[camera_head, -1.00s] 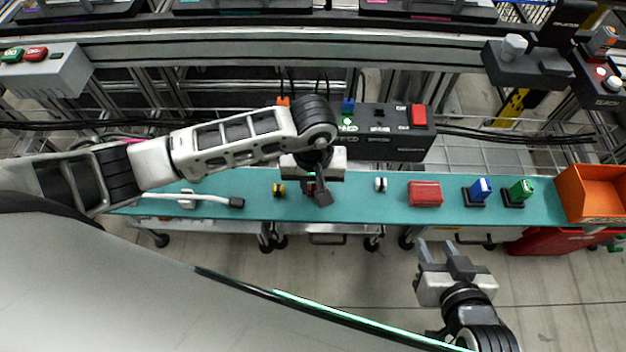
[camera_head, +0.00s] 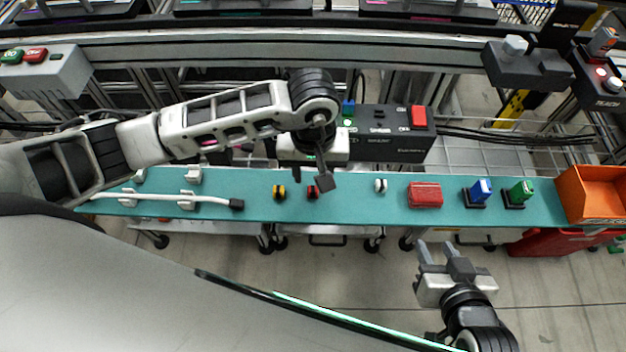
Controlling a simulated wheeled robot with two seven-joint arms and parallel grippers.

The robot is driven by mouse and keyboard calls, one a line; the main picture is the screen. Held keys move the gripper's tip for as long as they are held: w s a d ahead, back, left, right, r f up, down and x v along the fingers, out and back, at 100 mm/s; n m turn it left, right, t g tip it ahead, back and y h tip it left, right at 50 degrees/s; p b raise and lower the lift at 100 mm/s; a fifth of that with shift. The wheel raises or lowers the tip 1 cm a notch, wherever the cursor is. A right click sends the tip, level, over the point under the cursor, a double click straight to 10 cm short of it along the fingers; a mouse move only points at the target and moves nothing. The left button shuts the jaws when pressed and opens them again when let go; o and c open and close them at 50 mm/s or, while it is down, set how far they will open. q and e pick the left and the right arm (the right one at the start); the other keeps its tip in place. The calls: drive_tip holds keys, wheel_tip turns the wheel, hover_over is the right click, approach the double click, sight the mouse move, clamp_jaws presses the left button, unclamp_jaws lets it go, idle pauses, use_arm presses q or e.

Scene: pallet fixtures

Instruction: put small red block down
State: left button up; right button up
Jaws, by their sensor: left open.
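The small red block (camera_head: 313,192), red with dark parts, sits on the teal shelf (camera_head: 345,208) between a yellow-and-black block (camera_head: 279,192) and a small white piece (camera_head: 380,186). My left gripper (camera_head: 311,182) is open just above and behind the small red block, with its fingers apart. Whether a finger touches the block I cannot tell. My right gripper (camera_head: 447,252) is open and empty in front of the shelf, over the floor.
A red box (camera_head: 425,194), a blue block (camera_head: 481,190) and a green block (camera_head: 521,192) stand to the right, then an orange bin (camera_head: 592,195). A white cable (camera_head: 160,197) lies on the left. A dark control box (camera_head: 395,135) stands behind the shelf.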

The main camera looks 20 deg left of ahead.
sight(313, 190)
use_arm(q)
wheel_tip(313, 190, up, 7)
idle(0.3)
drive_tip(key=shift+s, duration=0.1)
idle(0.4)
